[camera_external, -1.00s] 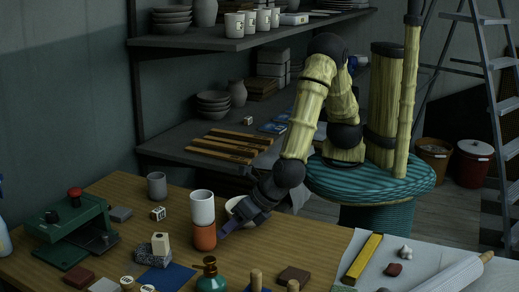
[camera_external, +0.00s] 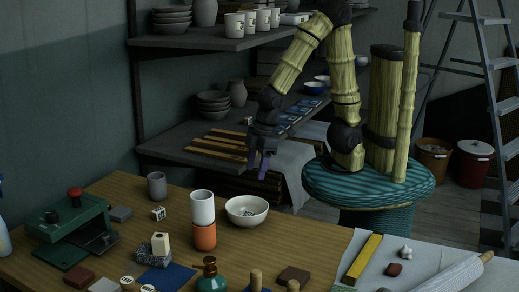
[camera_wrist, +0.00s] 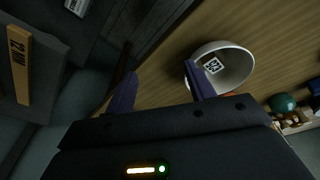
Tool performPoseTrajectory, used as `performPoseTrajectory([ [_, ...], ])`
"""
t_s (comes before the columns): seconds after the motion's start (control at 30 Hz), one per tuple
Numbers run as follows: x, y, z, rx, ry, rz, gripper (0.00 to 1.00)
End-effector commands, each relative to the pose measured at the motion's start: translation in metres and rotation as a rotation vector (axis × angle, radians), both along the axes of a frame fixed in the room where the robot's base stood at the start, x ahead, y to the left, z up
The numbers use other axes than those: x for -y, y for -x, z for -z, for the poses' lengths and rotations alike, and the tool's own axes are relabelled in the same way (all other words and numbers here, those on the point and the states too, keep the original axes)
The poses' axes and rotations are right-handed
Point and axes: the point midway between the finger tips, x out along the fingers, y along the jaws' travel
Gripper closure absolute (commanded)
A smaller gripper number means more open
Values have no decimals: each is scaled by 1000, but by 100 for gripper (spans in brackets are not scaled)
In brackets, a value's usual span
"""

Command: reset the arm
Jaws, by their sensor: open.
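My gripper (camera_external: 258,166) hangs above the gap between the wooden table and the lower shelf in the external view, fingers pointing down. In the wrist view my gripper (camera_wrist: 160,85) shows its two purple fingers spread apart with nothing between them. A white bowl (camera_external: 246,211) stands on the table below and apart from the gripper. It also shows in the wrist view (camera_wrist: 236,68), with a small marked cube (camera_wrist: 212,64) inside it.
The wooden table (camera_external: 130,190) holds a white cup on a terracotta cup (camera_external: 203,208), a grey cup (camera_external: 157,185), a green press (camera_external: 72,225) and a green bottle (camera_external: 211,275). Shelves (camera_external: 190,150) with bowls and wooden bars stand behind. A ladder (camera_external: 495,90) is at the right.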

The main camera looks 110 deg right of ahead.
Motion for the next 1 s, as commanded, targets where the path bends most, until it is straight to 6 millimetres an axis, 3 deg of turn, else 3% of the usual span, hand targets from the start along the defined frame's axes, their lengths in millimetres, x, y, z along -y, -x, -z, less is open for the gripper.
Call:
performPoseTrajectory([
  [0.13, 16, 13, -4, 26, -58, 188, 46],
  [0.47, 13, 11, -53, 22, -51, 165, 46],
  [1.0, 13, 11, -175, 22, -51, 162, 46],
])
